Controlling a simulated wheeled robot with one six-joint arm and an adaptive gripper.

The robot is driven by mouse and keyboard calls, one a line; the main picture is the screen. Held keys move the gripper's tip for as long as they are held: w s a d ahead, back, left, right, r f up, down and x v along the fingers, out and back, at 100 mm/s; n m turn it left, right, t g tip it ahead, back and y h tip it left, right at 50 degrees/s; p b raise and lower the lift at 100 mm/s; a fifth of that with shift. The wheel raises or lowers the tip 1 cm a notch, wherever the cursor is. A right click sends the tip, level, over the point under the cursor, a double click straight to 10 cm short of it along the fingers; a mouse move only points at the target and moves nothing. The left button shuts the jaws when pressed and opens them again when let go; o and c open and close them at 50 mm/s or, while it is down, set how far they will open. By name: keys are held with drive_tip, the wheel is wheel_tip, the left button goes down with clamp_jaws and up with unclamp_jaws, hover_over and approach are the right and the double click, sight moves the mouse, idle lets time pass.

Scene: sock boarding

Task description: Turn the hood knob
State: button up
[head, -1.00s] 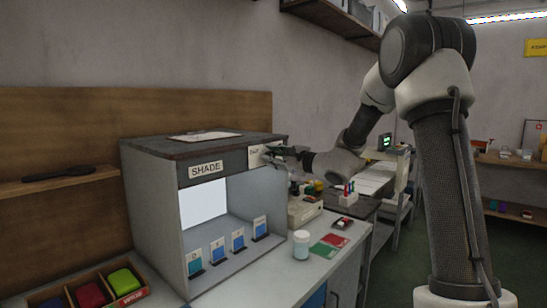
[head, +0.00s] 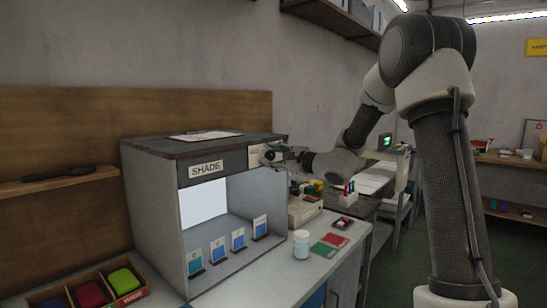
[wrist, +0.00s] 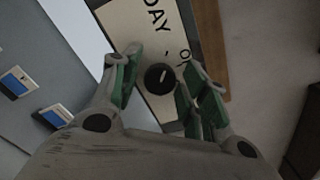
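The hood is a grey light booth (head: 150,190) with a SHADE label, on the counter in the head view. The black round knob (wrist: 159,78) has a short white pointer line and sits on a cream label plate (wrist: 155,28) reading "DAY" at one end; the rest of the lettering is partly hidden. My gripper (wrist: 165,76) is open at the knob, with green-padded fingers on either side of it. A gap shows between the left finger and the knob; contact on the right is unclear.
Several blue-and-white cards (head: 238,239) stand inside the booth. A white jar (head: 301,244) and red and green swatches (head: 331,244) lie on the counter to its right. A clipboard (head: 205,136) lies on top of the booth. A box of coloured socks (head: 95,290) is at lower left.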

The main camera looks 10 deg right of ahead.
drive_tip(key=shift+d, duration=0.1)
drive_tip(key=v, duration=1.2)
drive_tip(key=s+f+n+g+h, duration=0.1)
drive_tip(key=s+f+n+g, duration=0.45)
drive_tip(key=s, duration=0.55)
drive_tip(key=s+f+n+g+h, duration=0.1)
drive_tip(key=s+f+n+g, duration=0.2)
drive_tip(key=s+f+g, duration=0.45)
drive_tip(key=s+d+r+n+t+h, duration=0.1)
drive_tip(key=s+d+r+n+h, duration=0.2)
drive_tip(key=s, duration=0.5)
drive_tip(key=s+d+r+n+t+h, duration=0.1)
drive_tip(key=s+d+r+n+h, duration=0.2)
drive_tip(key=s+d+n+h, duration=0.2)
drive_tip(key=shift+s+d+r+n+t+h, duration=0.15)
drive_tip(key=shift+s+r+n+t+h, duration=0.2)
drive_tip(key=shift+s+n, duration=0.95)
